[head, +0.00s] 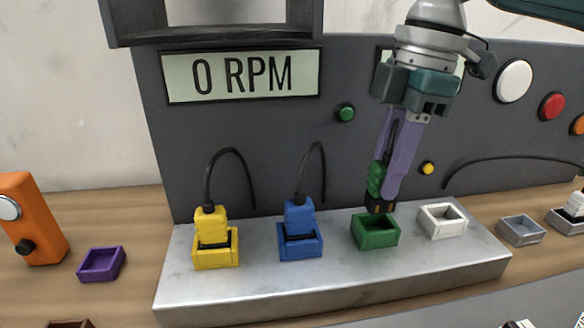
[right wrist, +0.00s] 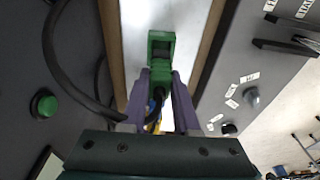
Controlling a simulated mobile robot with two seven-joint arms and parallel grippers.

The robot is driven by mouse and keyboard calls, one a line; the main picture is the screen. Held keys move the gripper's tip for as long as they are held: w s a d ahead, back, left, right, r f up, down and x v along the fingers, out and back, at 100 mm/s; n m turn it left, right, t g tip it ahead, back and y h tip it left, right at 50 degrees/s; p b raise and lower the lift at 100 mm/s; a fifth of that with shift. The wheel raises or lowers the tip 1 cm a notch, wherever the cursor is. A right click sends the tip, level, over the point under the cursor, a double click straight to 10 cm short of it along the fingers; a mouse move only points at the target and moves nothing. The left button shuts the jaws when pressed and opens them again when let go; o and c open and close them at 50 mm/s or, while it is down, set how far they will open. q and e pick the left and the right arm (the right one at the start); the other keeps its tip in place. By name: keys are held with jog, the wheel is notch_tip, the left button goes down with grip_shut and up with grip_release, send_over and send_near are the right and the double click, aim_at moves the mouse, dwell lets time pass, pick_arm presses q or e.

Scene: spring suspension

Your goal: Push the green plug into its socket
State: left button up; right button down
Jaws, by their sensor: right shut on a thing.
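My right gripper (head: 384,186) comes down from above and is shut on the green plug (head: 375,180). The plug points down, its dark lower end with prongs at the back rim of the green socket (head: 376,236). The socket's inside shows empty from the front; I cannot tell whether the prongs touch the rim. The right wrist view shows the purple fingers on both sides of the plug (right wrist: 158,78), with green of the socket (right wrist: 161,36) beyond it. My left gripper is not in view.
On the pale block (head: 320,282), the yellow plug (head: 211,222) and blue plug (head: 299,215) sit in their sockets. An empty white socket (head: 442,222) stands just right of the green one. The grey panel (head: 270,130) rises behind, its display reading 0 RPM.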

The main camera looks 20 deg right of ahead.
jog(key=shift+f, duration=2.15)
jog(key=shift+f, duration=0.1)
jog(key=c, duration=0.7)
grip_release()
jog(key=shift+o, duration=0.2)
notch_tip(320, 180, up, 12)
jog(key=d, duration=0.1)
jog(key=shift+s+d+p, duration=0.2)
jog(key=shift+d+p, duration=0.2)
jog(key=shift+p, duration=0.05)
